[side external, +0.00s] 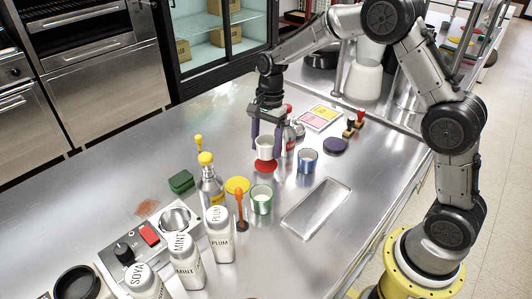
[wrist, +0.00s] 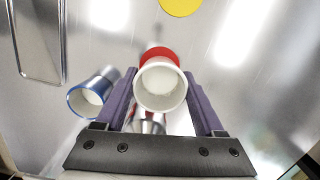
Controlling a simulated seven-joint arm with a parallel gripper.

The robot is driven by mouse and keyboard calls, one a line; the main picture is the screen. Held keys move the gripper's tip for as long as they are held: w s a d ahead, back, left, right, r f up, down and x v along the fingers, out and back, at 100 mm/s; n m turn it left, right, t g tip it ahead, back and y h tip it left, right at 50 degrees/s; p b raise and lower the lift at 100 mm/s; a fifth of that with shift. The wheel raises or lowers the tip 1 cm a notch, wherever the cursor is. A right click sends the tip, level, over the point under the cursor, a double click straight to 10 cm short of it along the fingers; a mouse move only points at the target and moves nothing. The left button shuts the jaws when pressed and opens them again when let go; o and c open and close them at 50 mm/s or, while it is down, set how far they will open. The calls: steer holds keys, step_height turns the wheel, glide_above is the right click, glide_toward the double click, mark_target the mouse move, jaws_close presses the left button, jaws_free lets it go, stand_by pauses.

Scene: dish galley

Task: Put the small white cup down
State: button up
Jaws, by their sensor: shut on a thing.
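The small white cup (side external: 265,147) is held between the two purple fingers of my gripper (side external: 266,140). In the wrist view the white cup (wrist: 161,87) sits between the fingertips of my gripper (wrist: 160,95), its open mouth facing the camera. A red disc (side external: 265,166) shows just below the cup in the side view, and red (wrist: 160,55) shows right behind it in the wrist view. I cannot tell surely whether the cup's base touches the disc; it looks a little above it.
A green cup (side external: 261,199), yellow disc (side external: 237,186) and yellow-capped bottle (side external: 211,185) are nearer the front. A shallow metal tray (side external: 300,228) lies at front right.

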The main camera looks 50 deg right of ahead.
mark_target(266, 153)
steer(key=shift+f, duration=1.55)
steer(key=shift+f, duration=0.1)
steer(key=o, duration=1.4)
steer(key=shift+o, duration=0.2)
